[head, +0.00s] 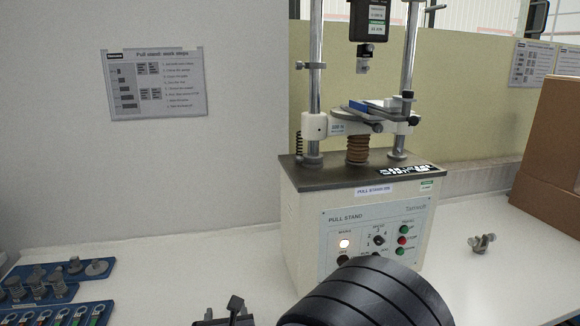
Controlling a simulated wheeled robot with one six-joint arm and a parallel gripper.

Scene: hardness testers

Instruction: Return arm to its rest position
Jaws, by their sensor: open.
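My arm shows as a thick black ringed part at the bottom centre, in front of the pull stand's lower panel. To its left, dark finger-like parts of my gripper (222,311) just show at the bottom edge. The fingers stand apart with nothing seen between them; the rest of the gripper is cut off by the frame. The pull stand (308,217) is a cream box with a dark top, two steel columns and a lit button on its front. The gripper is low, left of and in front of this stand.
A blue tray (63,285) with metal fixtures and a blue rack (48,318) with coloured tags lie at left. A small metal clamp (482,243) sits on the white bench (470,285) at right. A cardboard box (550,150) stands at the right edge.

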